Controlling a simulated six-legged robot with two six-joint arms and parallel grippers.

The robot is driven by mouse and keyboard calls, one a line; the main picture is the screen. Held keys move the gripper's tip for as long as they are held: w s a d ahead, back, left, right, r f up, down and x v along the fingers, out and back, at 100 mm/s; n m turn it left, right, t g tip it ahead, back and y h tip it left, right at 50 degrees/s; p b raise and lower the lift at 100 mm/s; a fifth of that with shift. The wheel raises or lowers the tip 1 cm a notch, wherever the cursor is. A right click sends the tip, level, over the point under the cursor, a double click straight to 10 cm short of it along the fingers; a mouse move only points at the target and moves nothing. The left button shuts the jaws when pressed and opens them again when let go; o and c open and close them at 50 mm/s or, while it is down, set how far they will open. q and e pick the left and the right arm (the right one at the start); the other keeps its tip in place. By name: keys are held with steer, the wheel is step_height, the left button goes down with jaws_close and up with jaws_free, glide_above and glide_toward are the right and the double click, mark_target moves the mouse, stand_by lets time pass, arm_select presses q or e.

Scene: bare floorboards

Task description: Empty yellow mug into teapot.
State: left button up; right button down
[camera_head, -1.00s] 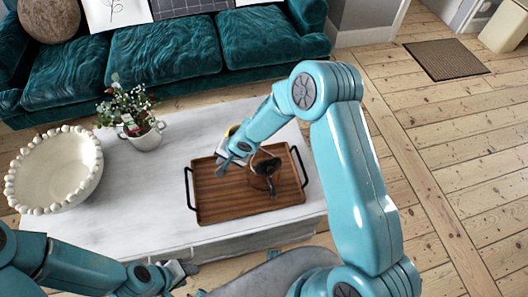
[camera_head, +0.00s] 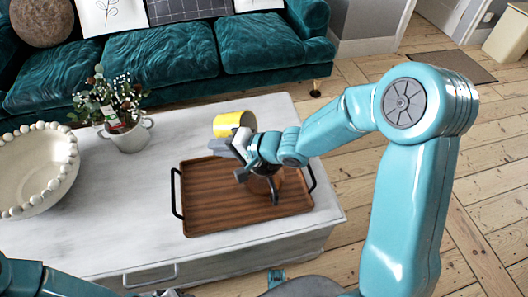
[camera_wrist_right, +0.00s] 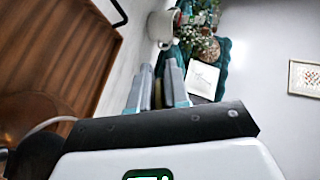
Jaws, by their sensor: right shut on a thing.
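The yellow mug (camera_head: 229,124) is in the head view, above the tray's far edge, at the fingers of my right gripper (camera_head: 238,147). It looks tipped, and its contents are not visible. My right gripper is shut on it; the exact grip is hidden. The brown teapot (camera_head: 264,186) with dark parts stands on the wooden tray (camera_head: 215,205), partly hidden below my right wrist. My left gripper (camera_head: 168,293) is only a sliver at the bottom edge.
The tray has black handles and lies on a white table (camera_head: 130,215). A potted plant (camera_head: 128,136) and a beaded bowl (camera_head: 35,165) stand to the left. A teal sofa (camera_head: 160,62) is behind. The table between bowl and tray is clear.

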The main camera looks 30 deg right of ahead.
steer(key=shift+r, duration=0.25)
steer(key=shift+s+d+r+t+y+b, duration=0.15)
steer(key=shift+t+y+b, duration=0.25)
steer(key=shift+t+b, duration=0.2)
steer(key=shift+s+d+r, duration=0.1)
steer(key=shift+s+d+r+t+y+b, duration=0.35)
steer(key=shift+t+y+b, duration=0.15)
steer(key=shift+y+b, duration=0.1)
steer(key=shift+s, duration=0.1)
steer(key=shift+s+d+r+t+y+b, duration=0.15)
steer(key=shift+r+t+y+b, duration=0.55)
steer(key=shift+r, duration=0.5)
stand_by(0.3)
steer(key=shift+s+d+r+t+b, duration=0.15)
steer(key=shift+t+b, duration=0.25)
steer(key=shift+b, duration=0.25)
